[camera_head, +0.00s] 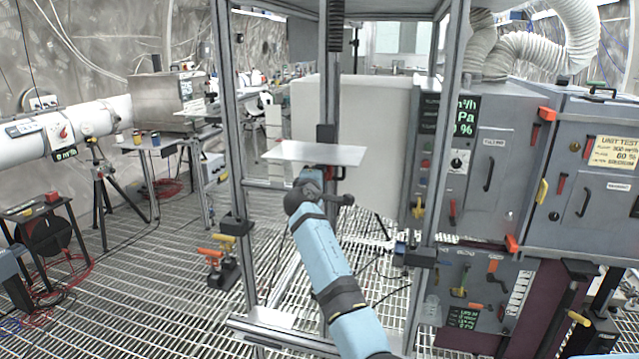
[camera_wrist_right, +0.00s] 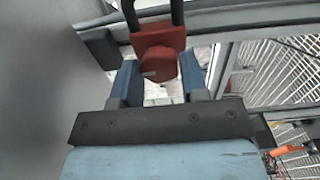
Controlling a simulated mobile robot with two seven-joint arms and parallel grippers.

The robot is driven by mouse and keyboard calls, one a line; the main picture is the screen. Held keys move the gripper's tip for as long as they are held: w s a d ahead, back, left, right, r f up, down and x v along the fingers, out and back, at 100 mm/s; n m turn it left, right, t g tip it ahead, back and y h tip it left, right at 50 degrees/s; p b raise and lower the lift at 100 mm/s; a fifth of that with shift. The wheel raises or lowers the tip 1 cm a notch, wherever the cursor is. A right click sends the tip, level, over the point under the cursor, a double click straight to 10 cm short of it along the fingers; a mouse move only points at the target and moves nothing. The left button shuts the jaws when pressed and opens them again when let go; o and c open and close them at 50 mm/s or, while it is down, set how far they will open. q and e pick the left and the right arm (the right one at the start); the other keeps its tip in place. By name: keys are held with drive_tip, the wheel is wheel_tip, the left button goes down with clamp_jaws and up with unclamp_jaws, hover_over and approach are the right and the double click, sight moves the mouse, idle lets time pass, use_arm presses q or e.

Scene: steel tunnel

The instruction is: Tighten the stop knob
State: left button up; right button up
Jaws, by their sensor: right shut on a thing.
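The red stop knob (camera_wrist_right: 157,64) sits on a red block (camera_wrist_right: 158,36) with two dark rods rising from it, and has a pale mark on its face. My right gripper (camera_wrist_right: 159,72) has its two blue fingers on either side of the knob and is shut on it. In the head view my right arm reaches up from the bottom, and a little red of the knob assembly (camera_head: 325,174) shows just below a flat metal plate (camera_head: 316,152). The fingertips are mostly hidden there by the wrist. My left gripper is not in view.
Aluminium frame posts (camera_head: 237,130) stand left and right of my right arm, with a lower crossbar (camera_head: 290,330) in front. Grey cabinets (camera_head: 497,150) with handles and levers stand at right.

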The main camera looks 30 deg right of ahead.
idle(0.5)
drive_tip(key=o, duration=0.9)
drive_tip(key=v, duration=1.4)
